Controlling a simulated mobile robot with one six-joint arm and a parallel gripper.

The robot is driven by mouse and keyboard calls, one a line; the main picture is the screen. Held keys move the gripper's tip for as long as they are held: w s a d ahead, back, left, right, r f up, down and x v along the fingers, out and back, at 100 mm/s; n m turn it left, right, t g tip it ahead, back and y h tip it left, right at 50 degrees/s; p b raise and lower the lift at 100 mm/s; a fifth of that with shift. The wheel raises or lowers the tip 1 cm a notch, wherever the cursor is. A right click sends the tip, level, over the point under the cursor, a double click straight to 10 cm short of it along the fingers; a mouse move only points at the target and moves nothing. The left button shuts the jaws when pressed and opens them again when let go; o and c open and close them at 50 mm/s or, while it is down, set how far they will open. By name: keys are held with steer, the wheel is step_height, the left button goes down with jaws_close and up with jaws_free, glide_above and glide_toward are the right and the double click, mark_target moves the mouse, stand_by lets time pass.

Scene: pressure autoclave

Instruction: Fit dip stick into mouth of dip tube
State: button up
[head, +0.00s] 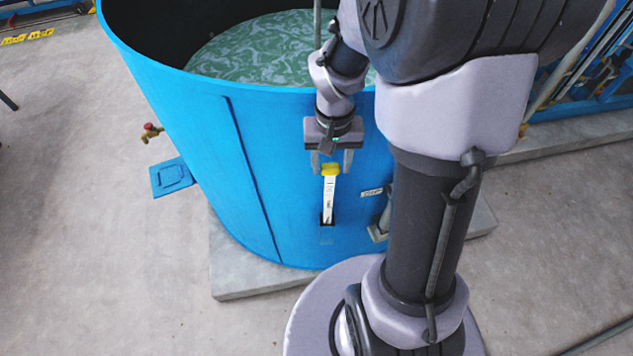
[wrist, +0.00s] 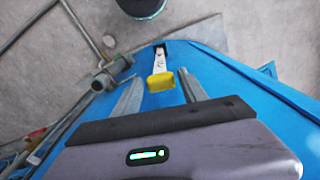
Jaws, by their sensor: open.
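The dip stick is a flat white strip (head: 329,200) with dark marks and a yellow cap (head: 331,169). It stands upright against the blue tank wall, its lower end in a small dark holder (head: 327,220). It also shows in the wrist view (wrist: 159,62). My gripper (head: 331,160) is open and empty, just above the yellow cap in the head view. In the wrist view its fingers (wrist: 160,78) lie either side of the cap, without visible contact. A grey angled pipe (head: 386,216) beside a small label, probably the dip tube, is partly hidden behind my arm; its mouth is unclear.
The open blue tank (head: 180,120) holds greenish liquid (head: 265,50) and stands on a concrete slab (head: 228,265). A red-handled tap (head: 151,131) juts from its left side. Grey pipes (wrist: 80,25) run at the wrist view's left. Bare concrete floor lies in front and left.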

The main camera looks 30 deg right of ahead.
steer(key=shift+w+a+f, duration=0.1)
steer(key=shift+a+f, duration=0.1)
steer(key=shift+f, duration=0.75)
steer(key=b, duration=0.1)
glide_above(329, 193)
steer(key=f, duration=0.5)
steer(key=shift+w+d+f, duration=0.1)
steer(key=shift+w+d, duration=0.05)
steer(key=shift+d, duration=0.1)
steer(key=shift+w+f, duration=0.1)
steer(key=shift+f, duration=0.25)
steer(key=shift+r, duration=0.1)
steer(key=shift+c, duration=1.3)
jaws_close()
